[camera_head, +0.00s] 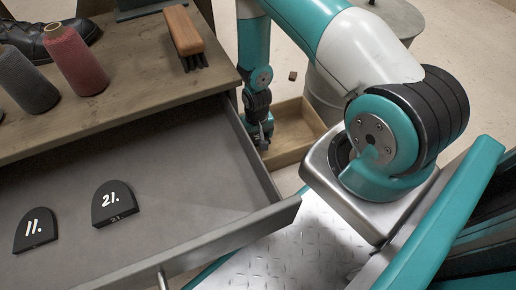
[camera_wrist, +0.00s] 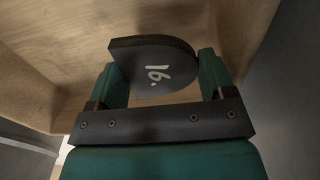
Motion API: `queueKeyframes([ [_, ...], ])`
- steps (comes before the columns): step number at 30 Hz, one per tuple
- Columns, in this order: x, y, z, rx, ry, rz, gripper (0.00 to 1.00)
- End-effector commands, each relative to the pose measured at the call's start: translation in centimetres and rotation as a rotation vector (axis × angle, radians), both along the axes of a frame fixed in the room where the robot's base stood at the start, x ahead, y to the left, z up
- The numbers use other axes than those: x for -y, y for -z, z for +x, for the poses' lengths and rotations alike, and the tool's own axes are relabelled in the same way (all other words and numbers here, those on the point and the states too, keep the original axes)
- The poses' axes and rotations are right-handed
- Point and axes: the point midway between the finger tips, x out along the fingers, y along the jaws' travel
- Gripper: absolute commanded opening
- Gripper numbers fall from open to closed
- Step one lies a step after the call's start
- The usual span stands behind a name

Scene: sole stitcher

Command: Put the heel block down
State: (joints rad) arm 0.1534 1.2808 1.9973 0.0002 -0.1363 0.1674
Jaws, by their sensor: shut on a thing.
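A black heel block (camera_wrist: 155,68), flat with one rounded end and a white "16." on its face, sits between the green fingers of my gripper (camera_wrist: 160,75) in the wrist view. The gripper is shut on it. In the head view my gripper (camera_head: 264,141) points down at a wooden box (camera_head: 294,152) on the floor, near its left side. The box's wooden inside fills much of the wrist view (camera_wrist: 50,75). The held block cannot be made out in the head view. I cannot tell whether it touches the box bottom.
An open grey drawer (camera_head: 160,165) juts out left of the box, holding two black heel blocks marked "11." (camera_head: 36,229) and "21." (camera_head: 114,203). On the bench (camera_head: 120,90) are thread spools (camera_head: 75,60), a brush (camera_head: 184,32) and a dark shoe (camera_head: 35,38). A grey bin (camera_head: 330,98) stands right of the box.

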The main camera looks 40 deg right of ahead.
Motion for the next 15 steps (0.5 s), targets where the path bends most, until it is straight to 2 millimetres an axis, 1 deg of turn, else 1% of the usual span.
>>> queueKeyframes([
  [1, 0.0, 0.6, 0.0, 0.000, 0.001, 0.000, 0.51],
  [5, 0.1, 1.4, 0.0, 0.000, 0.002, 0.000, 0.51],
  [10, 0.2, 4.3, -0.1, -0.001, 0.003, 0.000, 0.51],
  [12, 0.2, 5.0, 0.0, 0.000, 0.003, 0.000, 0.51],
  [15, 0.2, 5.0, 0.0, 0.001, 0.004, 0.000, 0.51],
])
